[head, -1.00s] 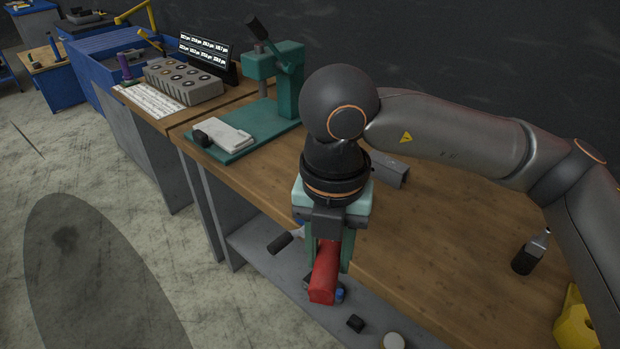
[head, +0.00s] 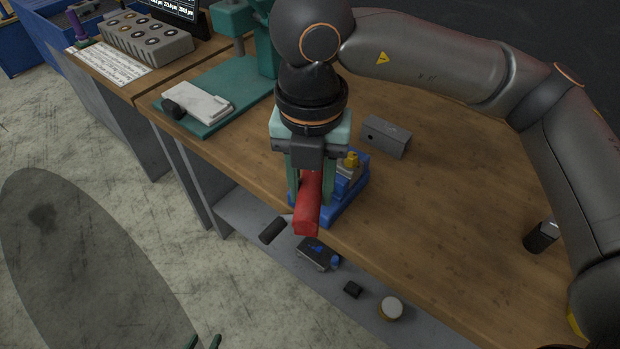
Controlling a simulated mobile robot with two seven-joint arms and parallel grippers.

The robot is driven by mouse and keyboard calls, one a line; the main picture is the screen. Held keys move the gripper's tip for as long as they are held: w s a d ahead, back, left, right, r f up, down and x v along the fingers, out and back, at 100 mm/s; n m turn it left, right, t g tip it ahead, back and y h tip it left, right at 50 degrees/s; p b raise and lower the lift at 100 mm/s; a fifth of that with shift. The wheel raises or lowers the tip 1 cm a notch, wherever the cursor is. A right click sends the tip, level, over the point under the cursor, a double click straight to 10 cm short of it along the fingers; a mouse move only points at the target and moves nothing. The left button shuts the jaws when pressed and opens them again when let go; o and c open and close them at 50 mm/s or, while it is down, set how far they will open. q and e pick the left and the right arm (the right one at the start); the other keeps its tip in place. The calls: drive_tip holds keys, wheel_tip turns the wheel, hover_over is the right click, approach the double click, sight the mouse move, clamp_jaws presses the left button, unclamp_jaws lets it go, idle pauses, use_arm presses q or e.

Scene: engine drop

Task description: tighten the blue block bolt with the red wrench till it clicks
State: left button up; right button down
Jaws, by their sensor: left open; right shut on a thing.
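My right gripper (head: 310,190) points down at the front edge of the wooden bench and is shut on the red wrench (head: 306,219). The wrench's thick red end sticks out toward me past the bench edge; its other end is hidden behind the gripper. A blue block (head: 352,203) with grey and yellow parts on top sits at the bench edge, just behind and right of the gripper. I cannot tell whether the wrench touches its bolt. My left gripper (head: 203,342) shows only two green fingertips, apart and empty, at the bottom edge, over the floor.
A grey metal block (head: 386,137) lies behind the blue block. A green press (head: 195,107) stands at the back left. A dark-handled tool (head: 541,236) stands at the right. The lower shelf (head: 357,270) holds several small parts. The bench's middle right is clear.

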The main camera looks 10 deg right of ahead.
drive_tip(key=shift+s+a+f+b, duration=0.1)
drive_tip(key=shift+s+f+b, duration=0.2)
drive_tip(key=shift+b, duration=0.4)
wheel_tip(320, 180, down, 5)
drive_tip(key=b, duration=0.4)
drive_tip(key=shift+w+b, duration=0.15)
drive_tip(key=shift+b, duration=0.2)
drive_tip(key=shift+f+b, duration=1.65)
drive_tip(key=shift+b, duration=0.25)
drive_tip(key=c, duration=1)
unclamp_jaws()
drive_tip(key=shift+c, duration=0.2)
clamp_jaws()
